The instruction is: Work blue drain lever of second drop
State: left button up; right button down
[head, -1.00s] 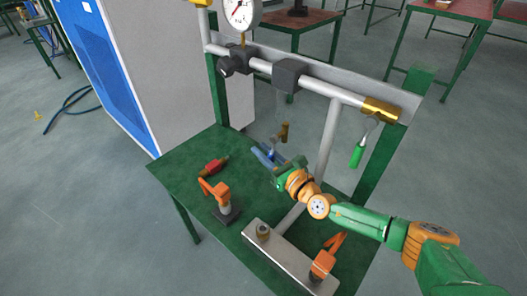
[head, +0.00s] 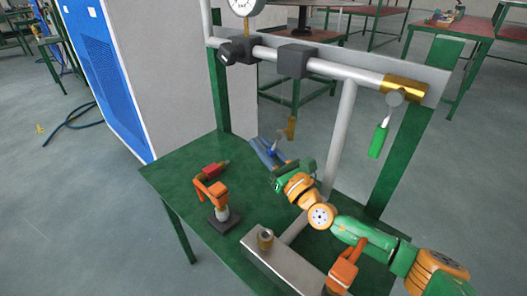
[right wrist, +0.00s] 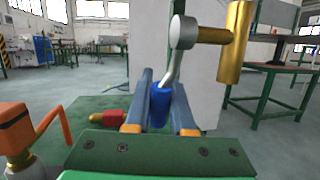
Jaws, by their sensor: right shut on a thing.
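The blue drain lever (right wrist: 160,104) has a blue grip on a bent silver stem, which hangs from a brass drain fitting (right wrist: 236,42) in the right wrist view. My right gripper (head: 265,148) is shut on the blue grip, with one finger on each side of it. In the head view the brass fitting (head: 291,128) shows just beyond the fingers, and the lever is mostly hidden by them. My left gripper is in neither view.
A green-handled lever (head: 378,141) hangs from a brass end (head: 403,84) of the upper pipe. An orange-handled device (head: 212,192) and a red part (head: 214,170) are on the green table (head: 177,180). A grey upright pipe (head: 339,135) stands right of my gripper.

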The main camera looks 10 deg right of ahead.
jog(key=c, duration=0.8)
grip_release()
jog(key=shift+o, duration=0.2)
jog(key=v, duration=0.7)
